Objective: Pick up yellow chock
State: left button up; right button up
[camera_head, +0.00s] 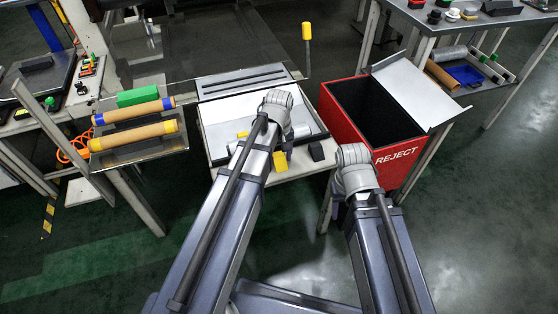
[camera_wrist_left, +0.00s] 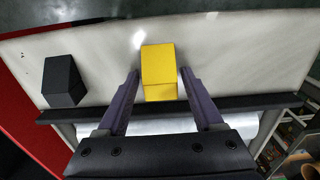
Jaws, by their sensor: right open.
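The yellow chock (camera_wrist_left: 158,66) stands on the pale tray surface (camera_wrist_left: 225,50) of the middle table. In the head view the yellow chock (camera_head: 279,162) shows just in front of my left arm. My left gripper (camera_wrist_left: 160,74) is open, with one finger on each side of the chock and a narrow gap at each side. In the head view its fingers are hidden behind its wrist. My right arm's wrist is beside the red bin, and its fingers are not visible.
A black chock (camera_wrist_left: 62,80) stands beside the yellow one. The red reject bin (camera_head: 391,160) is at the right. A dark rail (camera_wrist_left: 255,104) edges the tray. A side shelf (camera_head: 150,153) at the left holds tan rolls (camera_head: 133,135) and a green block (camera_head: 137,95).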

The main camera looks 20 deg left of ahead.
pick_arm(q)
grip_shut()
dwell(0.3)
pick_arm(e)
jog(key=shift+r, duration=0.1)
